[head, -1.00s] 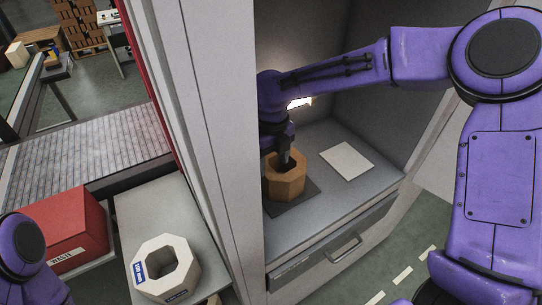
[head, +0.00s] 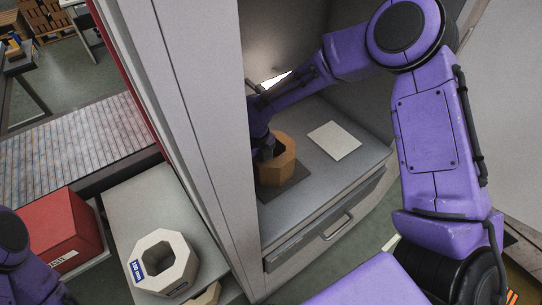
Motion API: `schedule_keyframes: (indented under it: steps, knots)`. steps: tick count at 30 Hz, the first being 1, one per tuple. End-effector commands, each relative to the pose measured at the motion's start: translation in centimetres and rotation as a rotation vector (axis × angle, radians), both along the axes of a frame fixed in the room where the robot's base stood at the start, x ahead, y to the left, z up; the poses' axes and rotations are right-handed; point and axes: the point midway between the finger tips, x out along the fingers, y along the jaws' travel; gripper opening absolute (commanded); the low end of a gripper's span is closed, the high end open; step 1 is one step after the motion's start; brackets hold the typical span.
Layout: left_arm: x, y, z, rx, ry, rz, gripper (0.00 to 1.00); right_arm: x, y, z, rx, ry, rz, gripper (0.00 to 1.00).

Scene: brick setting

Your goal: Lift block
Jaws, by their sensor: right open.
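A brown octagonal block (head: 277,171) with a hole in its middle sits on a dark mat (head: 297,181) inside the cabinet. My right gripper (head: 267,152) is open at the top left of the block, reaching down to its hole. Its fingertips are partly hidden, and I cannot tell whether they touch the block. A pale octagonal block (head: 178,256) with a hole and a blue label stands on the grey shelf at the lower left. My left arm shows at the left edge; its gripper is out of view.
A white flat plate (head: 334,141) lies on the cabinet floor right of the mat. The cabinet's near wall (head: 205,140) stands between the two blocks. A drawer with a handle (head: 338,226) is below the cabinet floor. A red box (head: 62,228) is at the left.

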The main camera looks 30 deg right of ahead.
Motion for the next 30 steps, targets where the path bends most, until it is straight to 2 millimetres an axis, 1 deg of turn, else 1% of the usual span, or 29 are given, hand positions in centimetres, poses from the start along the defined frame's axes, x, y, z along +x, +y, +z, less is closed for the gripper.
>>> schedule_keyframes:
  steps: [3,4,5,6,8,9,10,30]
  knots:
    - [-0.01,0.00,-0.05,0.000,0.000,0.000,0.00,0.01,0.00,-0.01,0.000,0.000,0.000,0.67]
    - [-0.01,0.00,-0.05,0.000,0.000,0.000,0.00,0.01,0.00,0.00,0.000,0.000,0.000,0.60]
    - [-0.01,0.00,-0.05,0.000,0.000,0.000,0.00,0.01,-0.01,0.00,0.000,0.000,0.000,0.51]
    - [-0.01,0.00,-0.05,0.000,0.000,0.000,0.00,0.01,0.00,0.00,0.000,0.000,0.000,0.38]
    - [-0.01,0.00,-0.05,0.000,0.000,0.000,0.00,0.01,0.00,0.01,0.000,0.000,0.000,0.18]
    - [-0.01,0.00,-0.05,0.000,0.000,0.000,0.00,0.01,-0.01,0.01,0.000,0.000,-0.001,0.05]
    - [-0.01,0.00,-0.05,0.000,0.000,0.000,0.00,0.01,-0.01,0.01,0.000,0.000,-0.001,0.00]
    - [0.00,0.00,-0.04,0.000,0.000,0.000,0.00,0.03,-0.01,0.05,0.000,0.000,-0.001,0.00]
